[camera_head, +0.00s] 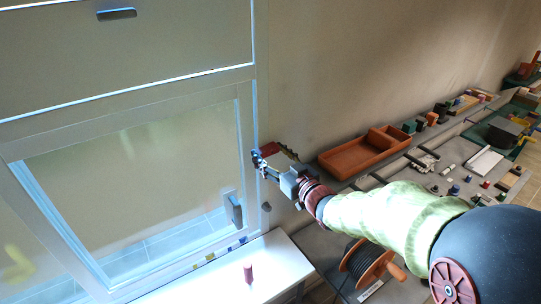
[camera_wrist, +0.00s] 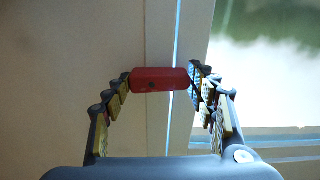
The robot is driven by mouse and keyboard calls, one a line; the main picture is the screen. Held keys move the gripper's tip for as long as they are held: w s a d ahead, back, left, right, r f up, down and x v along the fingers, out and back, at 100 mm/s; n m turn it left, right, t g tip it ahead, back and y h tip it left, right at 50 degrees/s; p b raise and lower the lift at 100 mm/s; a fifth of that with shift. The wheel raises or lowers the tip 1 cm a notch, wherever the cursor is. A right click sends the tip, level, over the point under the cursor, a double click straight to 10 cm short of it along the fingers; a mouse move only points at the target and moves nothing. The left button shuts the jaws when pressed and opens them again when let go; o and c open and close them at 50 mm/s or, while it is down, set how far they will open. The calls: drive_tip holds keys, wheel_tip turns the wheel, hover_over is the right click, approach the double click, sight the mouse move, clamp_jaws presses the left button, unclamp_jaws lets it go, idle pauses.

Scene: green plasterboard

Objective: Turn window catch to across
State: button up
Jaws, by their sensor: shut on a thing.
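The window catch (camera_wrist: 158,80) is a red bar with a small dark spot near its middle. In the wrist view it lies level between my fingertips, with its right part crossing the bright vertical seam at the window's edge. In the head view the red catch (camera_head: 269,149) shows at the right edge of the window frame, partly hidden by my gripper. My gripper (camera_head: 263,163) is shut on it. In the wrist view both fingers of my gripper (camera_wrist: 159,80) touch its two ends.
A grey handle (camera_head: 234,209) is on the window frame below my gripper. A white table (camera_head: 215,279) with a dark red cylinder (camera_head: 248,273) stands below. An orange tray (camera_head: 352,158) and a cable reel (camera_head: 368,264) are to the right. The wall above the gripper is clear.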

drive_tip(key=shift+m, duration=0.5)
drive_tip(key=o, duration=1.2)
drive_tip(key=shift+c, duration=0.2)
drive_tip(key=shift+s, duration=0.1)
drive_tip(key=v, duration=1.1)
drive_tip(key=shift+s+d, duration=0.25)
drive_tip(key=shift+s, duration=0.05)
